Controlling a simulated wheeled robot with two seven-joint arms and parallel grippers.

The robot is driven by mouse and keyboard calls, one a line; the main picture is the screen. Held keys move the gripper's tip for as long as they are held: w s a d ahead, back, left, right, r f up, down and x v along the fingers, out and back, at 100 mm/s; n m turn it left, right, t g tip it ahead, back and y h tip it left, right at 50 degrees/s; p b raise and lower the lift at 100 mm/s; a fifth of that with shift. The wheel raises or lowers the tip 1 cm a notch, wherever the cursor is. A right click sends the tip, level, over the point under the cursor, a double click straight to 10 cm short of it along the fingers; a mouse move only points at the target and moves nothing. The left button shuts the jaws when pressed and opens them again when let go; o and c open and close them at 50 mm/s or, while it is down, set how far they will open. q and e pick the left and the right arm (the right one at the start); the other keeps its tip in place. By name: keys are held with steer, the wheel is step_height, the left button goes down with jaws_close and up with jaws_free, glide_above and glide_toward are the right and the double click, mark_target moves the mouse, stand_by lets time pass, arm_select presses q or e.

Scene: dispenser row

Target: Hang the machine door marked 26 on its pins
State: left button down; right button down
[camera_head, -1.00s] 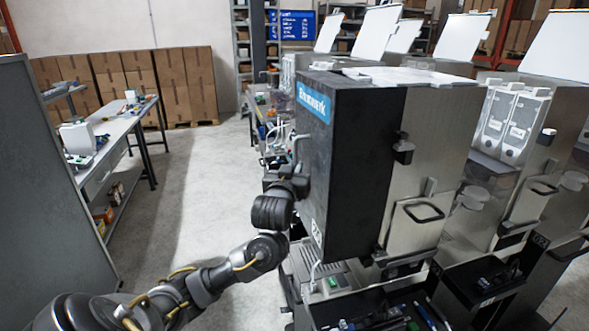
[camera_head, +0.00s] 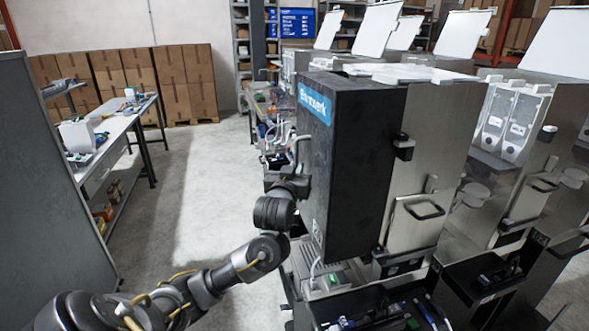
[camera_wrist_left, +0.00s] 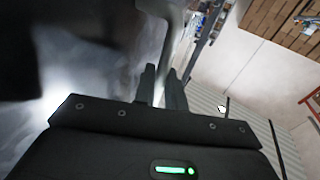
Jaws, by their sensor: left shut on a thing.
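The black door (camera_head: 345,170) stands upright against the front of the nearest machine (camera_head: 432,165), with a blue brand label at its top and a small white mark, too small to read surely, near its lower left. My left gripper (camera_head: 298,165) is at the door's left side, shut on its pale bar handle. In the left wrist view, the fingers (camera_wrist_left: 162,88) close around the handle (camera_wrist_left: 172,45), beside the door's dark, blurred face (camera_wrist_left: 75,75). The pins are hidden, and I cannot tell whether the door sits on them. My right gripper is out of view.
More machines with raised white lids stand in a row at the right. A drip tray and dark bin (camera_head: 375,305) sit below the door. A workbench (camera_head: 115,135) and grey panel (camera_head: 50,190) stand left, with stacked cartons (camera_head: 170,85) behind. Open floor lies between.

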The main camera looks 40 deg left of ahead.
arm_select(q)
steer(key=shift+r, duration=0.15)
steer(key=c, duration=1.4)
jaws_free()
steer(key=shift+d, duration=0.2)
steer(key=shift+o, duration=0.2)
steer(key=v, duration=1)
steer(key=shift+s, duration=0.4)
